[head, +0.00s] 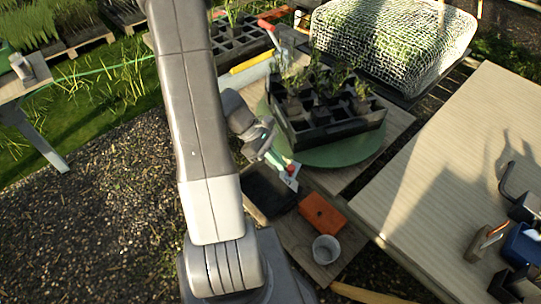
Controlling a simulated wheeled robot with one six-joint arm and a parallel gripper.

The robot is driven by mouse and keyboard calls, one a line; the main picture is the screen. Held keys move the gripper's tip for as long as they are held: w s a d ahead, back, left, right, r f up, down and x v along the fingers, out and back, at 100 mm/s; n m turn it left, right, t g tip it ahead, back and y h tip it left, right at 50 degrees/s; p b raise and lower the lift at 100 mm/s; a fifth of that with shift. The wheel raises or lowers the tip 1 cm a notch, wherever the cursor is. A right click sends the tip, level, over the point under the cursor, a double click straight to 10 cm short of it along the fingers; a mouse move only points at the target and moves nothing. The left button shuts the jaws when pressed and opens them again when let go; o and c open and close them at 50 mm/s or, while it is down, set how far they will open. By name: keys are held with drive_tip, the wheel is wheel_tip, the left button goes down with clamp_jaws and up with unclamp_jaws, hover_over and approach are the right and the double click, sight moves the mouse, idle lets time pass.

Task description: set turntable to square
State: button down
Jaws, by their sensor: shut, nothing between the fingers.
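The turntable is a round green disc (345,153) on a wooden board in the head view. A black tray (335,130) with several cells and some leafy seedlings sits on the disc. The tray looks turned at a slant to the board's edges. My gripper (282,163) is at the disc's left side, close to the tray's near left corner. Its fingers look shut, with nothing held. I cannot tell whether it touches the disc or the tray. My arm crosses the left middle of the view.
An orange block (321,214), a grey cup (326,249) and a dark flat pad (268,191) lie in front of the disc. A netted plant bale (395,40) stands behind. A wide wooden table (455,150) is at the right, with tools near its right edge. Gravel lies left.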

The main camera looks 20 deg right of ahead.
idle(0.3)
drive_tip(key=s+d+n+t+h+b, duration=0.2)
drive_tip(key=s+d+n+b, duration=0.2)
drive_tip(key=s+d+b, duration=0.3)
drive_tip(key=shift+s+d+n+t+b, duration=0.3)
drive_tip(key=shift+d+n+t+b, duration=0.1)
drive_tip(key=shift+d+b, duration=0.4)
drive_tip(key=shift+r, duration=0.1)
drive_tip(key=shift+w, duration=0.1)
